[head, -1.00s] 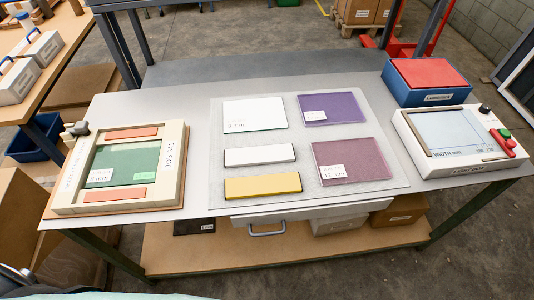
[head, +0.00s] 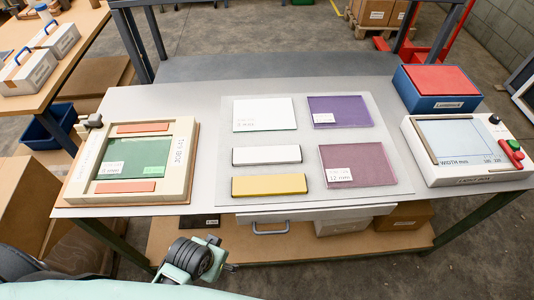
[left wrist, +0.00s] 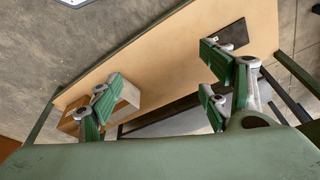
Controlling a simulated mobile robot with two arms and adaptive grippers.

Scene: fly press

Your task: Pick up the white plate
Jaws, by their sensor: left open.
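The white plate (head: 264,114) lies flat on the grey mat (head: 315,190), at its back left, with a small printed label near its lower left corner. A narrow white bar (head: 266,155) lies in front of it. A part of my left arm shows at the bottom left of the head view, below the table's front edge and well away from the plate. In the left wrist view my left gripper (left wrist: 166,93) is open and empty, its green-padded fingers wide apart above the lower shelf. The plate is not in that view. My right gripper is not in view.
A purple plate (head: 339,111), a mauve plate (head: 357,165) and a yellow bar (head: 269,185) share the mat. A framed box with a green plate (head: 136,158) stands left. A blue box (head: 438,90) and a light box (head: 468,150) stand right.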

